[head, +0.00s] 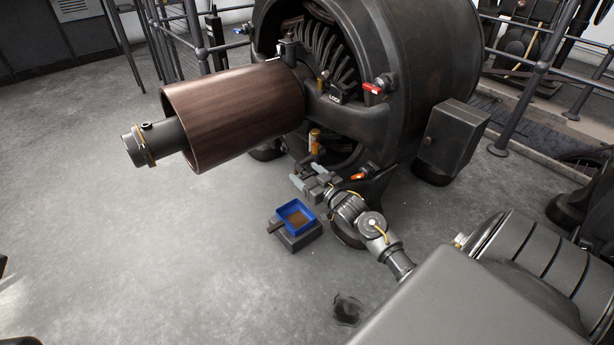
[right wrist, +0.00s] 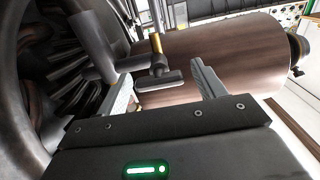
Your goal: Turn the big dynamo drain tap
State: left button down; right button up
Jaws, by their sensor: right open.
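The big dynamo (head: 420,60) stands at the top centre of the head view, with a brown pulley (head: 235,115) on its shaft. In the right wrist view, a grey tap with a T-shaped crossbar (right wrist: 158,80) hangs below a brass stem (right wrist: 156,43), which I take as the drain tap. My right gripper (head: 307,174) is low in front of the dynamo, beside its base. Its fingers (right wrist: 163,88) are open, and the crossbar appears in the gap between them, apart from both. Whether it lies fully between the fingertips is unclear. My left gripper is out of view.
A blue tray (head: 285,211) with brown contents sits on a dark block on the floor, just below my right gripper. A small orange lever (head: 357,177) is right of the gripper. A dark box (head: 455,135) stands at the dynamo's right. The floor at left is clear.

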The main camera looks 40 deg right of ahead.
jog(key=shift+c, duration=0.4)
jog(key=c, duration=0.9)
